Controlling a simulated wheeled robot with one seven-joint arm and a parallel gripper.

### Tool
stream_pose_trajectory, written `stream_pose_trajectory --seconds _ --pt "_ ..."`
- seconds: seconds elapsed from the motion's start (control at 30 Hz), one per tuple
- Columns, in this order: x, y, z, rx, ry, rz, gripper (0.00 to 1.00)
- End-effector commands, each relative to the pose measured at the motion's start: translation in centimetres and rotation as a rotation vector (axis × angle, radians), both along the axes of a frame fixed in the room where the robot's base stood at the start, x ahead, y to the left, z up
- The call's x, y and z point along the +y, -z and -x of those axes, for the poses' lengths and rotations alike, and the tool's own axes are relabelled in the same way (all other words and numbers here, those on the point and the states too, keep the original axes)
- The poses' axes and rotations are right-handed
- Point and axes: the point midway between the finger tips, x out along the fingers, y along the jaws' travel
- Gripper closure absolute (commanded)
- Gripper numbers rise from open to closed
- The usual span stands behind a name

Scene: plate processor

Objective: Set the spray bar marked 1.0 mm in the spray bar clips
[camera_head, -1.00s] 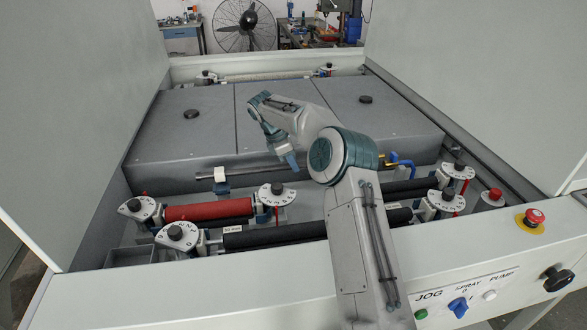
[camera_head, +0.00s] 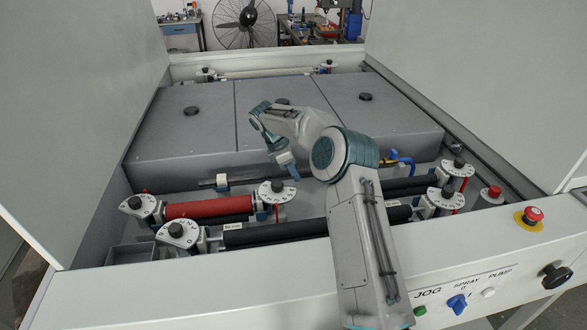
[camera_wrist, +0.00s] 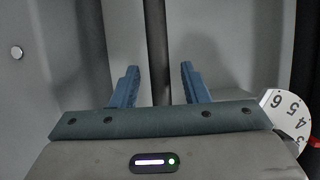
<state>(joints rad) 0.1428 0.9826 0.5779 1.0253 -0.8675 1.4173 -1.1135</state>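The spray bar (camera_head: 240,182) is a thin dark bar lying level in front of the grey tank covers. It sits at the white spray bar clip (camera_head: 222,182) at left; its right part is hidden behind my arm, as is any clip there. I cannot read a 1.0 mm mark on it. My gripper (camera_head: 294,176) is low over the bar. In the wrist view the two blue fingers of my gripper (camera_wrist: 158,85) are apart, with the dark bar (camera_wrist: 158,50) running between them and a gap on each side.
A red roller (camera_head: 208,210) and a black roller (camera_head: 275,232) lie in front, between white numbered dials (camera_head: 277,192) with black knobs. A grey tray (camera_head: 130,256) is at front left. A yellow-and-blue fitting (camera_head: 400,161) is right of my arm. The front panel carries buttons and a red stop button (camera_head: 533,215).

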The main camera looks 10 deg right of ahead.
Motion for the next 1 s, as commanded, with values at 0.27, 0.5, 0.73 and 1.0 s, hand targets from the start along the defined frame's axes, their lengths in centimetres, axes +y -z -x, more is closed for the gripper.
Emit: stream_pose_trajectory --seconds 0.27,0.5,0.73,1.0 --pt "0.7 -2.3 -0.1 -0.004 0.000 0.001 0.59" --pt "2.9 -7.4 -0.1 -0.006 0.000 -0.001 0.59" --pt "4.2 -10.7 0.0 -0.002 -0.001 0.000 0.59" --pt "4.6 -11.9 0.1 -0.002 0.001 0.001 0.59"
